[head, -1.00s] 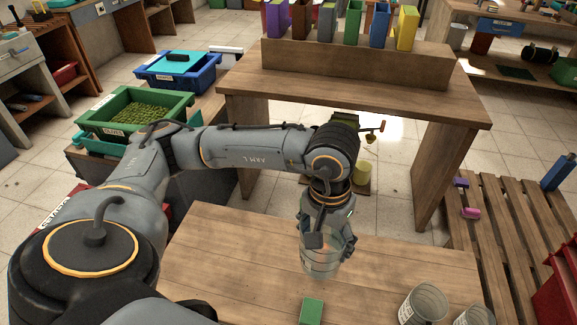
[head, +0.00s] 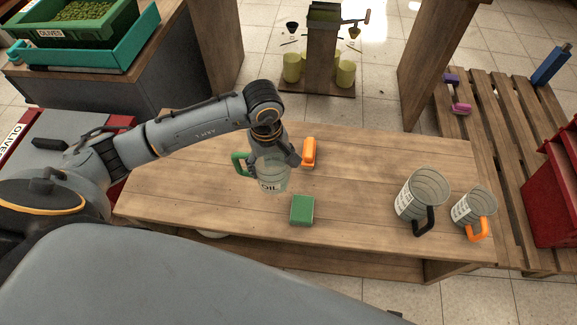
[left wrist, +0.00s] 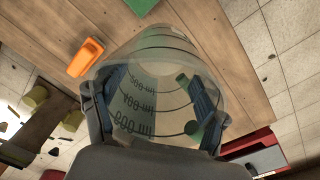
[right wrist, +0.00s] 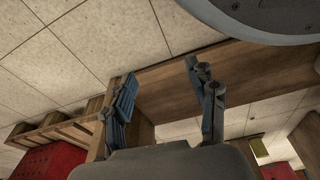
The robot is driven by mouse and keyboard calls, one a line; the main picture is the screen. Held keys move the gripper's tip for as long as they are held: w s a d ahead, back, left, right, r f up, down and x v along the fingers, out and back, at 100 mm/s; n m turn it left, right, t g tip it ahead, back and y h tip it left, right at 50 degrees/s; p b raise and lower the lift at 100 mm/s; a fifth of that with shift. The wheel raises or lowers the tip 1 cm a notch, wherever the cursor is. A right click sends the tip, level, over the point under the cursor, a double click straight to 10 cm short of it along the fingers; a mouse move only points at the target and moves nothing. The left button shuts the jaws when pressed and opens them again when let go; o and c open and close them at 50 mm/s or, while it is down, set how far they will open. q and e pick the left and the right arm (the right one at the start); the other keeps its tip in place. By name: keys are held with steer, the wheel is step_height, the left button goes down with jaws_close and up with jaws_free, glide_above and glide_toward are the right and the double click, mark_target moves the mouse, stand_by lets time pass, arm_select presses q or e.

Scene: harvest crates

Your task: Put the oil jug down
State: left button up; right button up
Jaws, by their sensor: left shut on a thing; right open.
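The oil jug (head: 272,184) is clear, with a green handle on its left side and an OIL label. My left gripper (head: 272,158) is shut on its upper part from above. The jug is upright or nearly so over the left half of the wooden bench (head: 350,170); I cannot tell if its base touches the top. In the left wrist view the jug (left wrist: 150,75) fills the space between the fingers, with measuring marks showing. My right gripper (right wrist: 160,85) is open and empty in the right wrist view, near wooden furniture and above floor tiles.
A green block (head: 302,209) lies just right of the jug, and an orange object (head: 309,152) lies behind it. Two clear measuring jugs, one with a black handle (head: 423,200) and one with an orange handle (head: 474,212), stand at the bench's right. The bench middle is clear.

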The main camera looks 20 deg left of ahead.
mark_target(283, 160)
arm_select(q)
steer(key=w+f, duration=0.3)
steer(key=w+f+b, duration=0.1)
steer(key=w+f, duration=0.1)
steer(key=shift+w+d+f, duration=0.3)
steer(key=f, duration=0.2)
steer(key=w+f, duration=0.1)
steer(key=f, duration=0.1)
steer(key=shift+d+b, duration=0.1)
steer(key=shift+b, duration=0.25)
steer(key=shift+f, duration=0.15)
arm_select(e)
step_height(283, 160, up, 5)
steer(key=w, duration=0.3)
steer(key=shift+a+r, duration=0.2)
arm_select(q)
steer(key=o, duration=1.6)
arm_select(e)
steer(key=shift+r, duration=0.25)
steer(key=shift+w, duration=0.1)
